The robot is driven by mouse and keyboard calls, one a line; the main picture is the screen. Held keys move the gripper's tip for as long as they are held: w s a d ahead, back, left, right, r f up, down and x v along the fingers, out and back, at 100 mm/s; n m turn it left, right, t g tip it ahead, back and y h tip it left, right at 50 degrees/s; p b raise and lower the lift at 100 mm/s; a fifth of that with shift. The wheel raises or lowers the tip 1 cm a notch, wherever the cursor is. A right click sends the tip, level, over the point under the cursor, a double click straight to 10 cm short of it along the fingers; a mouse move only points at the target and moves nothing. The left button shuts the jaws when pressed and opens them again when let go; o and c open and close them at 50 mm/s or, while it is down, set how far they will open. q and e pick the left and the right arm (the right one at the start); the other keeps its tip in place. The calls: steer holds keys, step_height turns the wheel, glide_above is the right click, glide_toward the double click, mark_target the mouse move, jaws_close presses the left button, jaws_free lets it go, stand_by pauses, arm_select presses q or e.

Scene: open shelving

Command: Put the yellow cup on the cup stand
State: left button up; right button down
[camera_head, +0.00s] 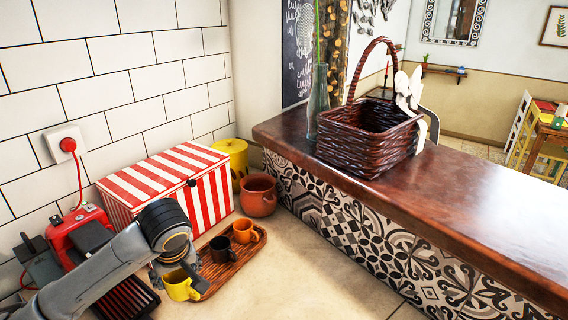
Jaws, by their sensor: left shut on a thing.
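The yellow cup (178,287) is at the lower left, at the near left end of the wooden cup stand (222,273). My left gripper (194,277) reaches down from the left and is shut on the yellow cup near its rim on the right side. The cup looks upright. I cannot tell whether its base rests on the stand, on the counter or hangs just above. A black cup (220,249) and an orange cup (244,231) stand on the stand behind it. My right gripper is not in view.
A red-and-white striped box (165,187) stands behind the stand. A terracotta pot (259,196) and a yellow canister (231,157) stand further back. A red appliance (82,232) is at left. A raised wooden bar (440,205) holds a wicker basket (362,140). The counter right of the stand is clear.

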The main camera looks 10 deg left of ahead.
arm_select(q)
steer(key=s+d+r+m+t+h, duration=0.1)
steer(key=s+d+r+m+h, duration=0.1)
steer(key=d+m, duration=0.7)
steer(key=d+h, duration=0.1)
steer(key=d, duration=0.3)
steer(key=shift+s+d+b, duration=0.15)
steer(key=shift+d+b, duration=0.15)
steer(key=shift+r, duration=0.1)
